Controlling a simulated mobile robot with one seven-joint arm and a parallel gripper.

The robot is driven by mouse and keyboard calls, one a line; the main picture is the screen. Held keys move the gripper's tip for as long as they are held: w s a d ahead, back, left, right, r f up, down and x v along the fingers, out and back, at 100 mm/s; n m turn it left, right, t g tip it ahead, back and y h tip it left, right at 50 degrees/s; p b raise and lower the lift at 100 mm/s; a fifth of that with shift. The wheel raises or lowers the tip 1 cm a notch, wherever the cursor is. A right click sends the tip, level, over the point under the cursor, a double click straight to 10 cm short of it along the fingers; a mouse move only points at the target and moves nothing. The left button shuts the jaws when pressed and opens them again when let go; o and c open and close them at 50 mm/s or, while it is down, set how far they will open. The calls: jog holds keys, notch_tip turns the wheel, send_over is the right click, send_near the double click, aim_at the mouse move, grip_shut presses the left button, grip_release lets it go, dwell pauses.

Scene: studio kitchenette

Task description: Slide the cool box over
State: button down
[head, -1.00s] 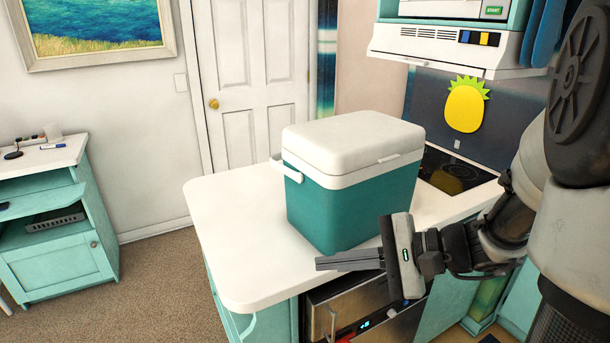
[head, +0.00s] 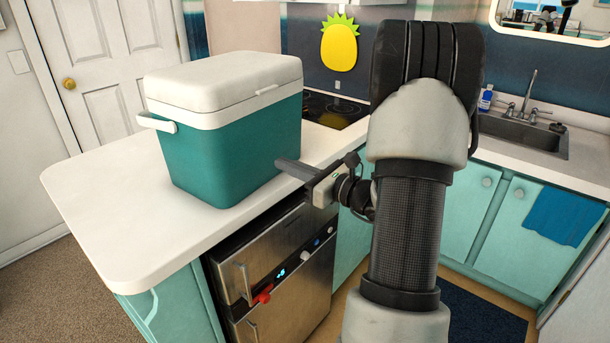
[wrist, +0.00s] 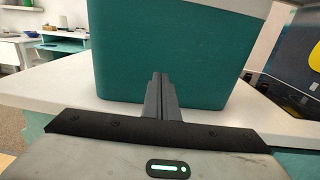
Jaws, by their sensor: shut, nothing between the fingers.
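The cool box (head: 228,150) is teal with a white lid and a white side handle. It stands upright on the white counter (head: 105,215), lid closed. My gripper (head: 279,164) is shut and empty, at the right end of the cool box's near side. In the wrist view the shut fingers (wrist: 161,78) point at the teal wall of the cool box (wrist: 200,45), low on its side. The fingertips are at or very close to the wall; I cannot tell whether they touch.
Bare counter lies left and in front of the cool box, ending at a rounded edge. A cooktop (head: 333,109) is behind it to the right. A steel appliance (head: 280,275) sits under the counter. A sink (head: 525,134) is at the far right.

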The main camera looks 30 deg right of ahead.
aim_at(262, 156)
jog(key=x, duration=0.5)
jog(key=b+x, duration=0.2)
jog(key=x, duration=1.5)
jog(key=shift+w+a, duration=0.15)
